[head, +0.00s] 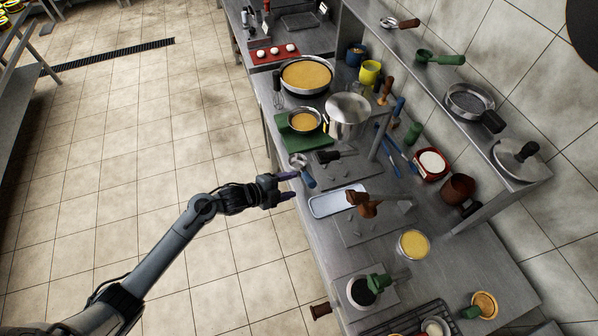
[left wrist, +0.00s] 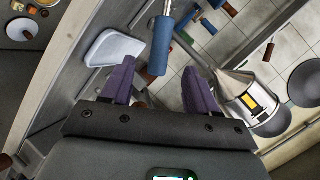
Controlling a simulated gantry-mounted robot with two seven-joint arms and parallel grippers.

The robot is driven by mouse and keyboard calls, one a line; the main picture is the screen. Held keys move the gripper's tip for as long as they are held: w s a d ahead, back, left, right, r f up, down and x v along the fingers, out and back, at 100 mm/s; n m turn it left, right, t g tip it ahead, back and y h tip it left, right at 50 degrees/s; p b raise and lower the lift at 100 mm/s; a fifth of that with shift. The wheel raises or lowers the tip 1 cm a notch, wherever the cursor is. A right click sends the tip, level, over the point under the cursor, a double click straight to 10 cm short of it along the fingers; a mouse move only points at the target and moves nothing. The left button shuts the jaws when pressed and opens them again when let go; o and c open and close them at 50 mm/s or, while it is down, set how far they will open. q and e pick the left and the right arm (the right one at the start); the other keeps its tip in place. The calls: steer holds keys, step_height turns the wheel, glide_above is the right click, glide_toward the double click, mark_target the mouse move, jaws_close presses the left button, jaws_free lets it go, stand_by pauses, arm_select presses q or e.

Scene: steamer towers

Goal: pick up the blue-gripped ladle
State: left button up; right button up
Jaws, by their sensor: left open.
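A ladle with a blue grip (head: 308,179) lies at the worktop's near-left edge, its round metal bowl toward the back. My left gripper (head: 290,187) is open and empty, its purple fingers pointing at the worktop just left of the grip. In the left wrist view the blue grip (left wrist: 160,46) stands just beyond the gap between the two fingers (left wrist: 159,84); I cannot tell whether they touch it. The ladle's bowl is out of that view. My right gripper is not in view.
A white-blue tray (head: 337,201) lies right of the gripper. A steel pot (head: 347,116) and a green board (head: 307,138) with a pan stand behind. Other blue-handled tools (head: 388,150) lie farther right. Open tiled floor (head: 130,190) is on the left.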

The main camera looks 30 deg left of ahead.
mark_target(306, 181)
arm_select(q)
steer(key=x, duration=0.4)
steer(key=shift+w+d, duration=0.2)
steer(key=shift+d, duration=0.05)
steer(key=shift+x, duration=2.9)
steer(key=shift+c, duration=0.2)
jaws_close()
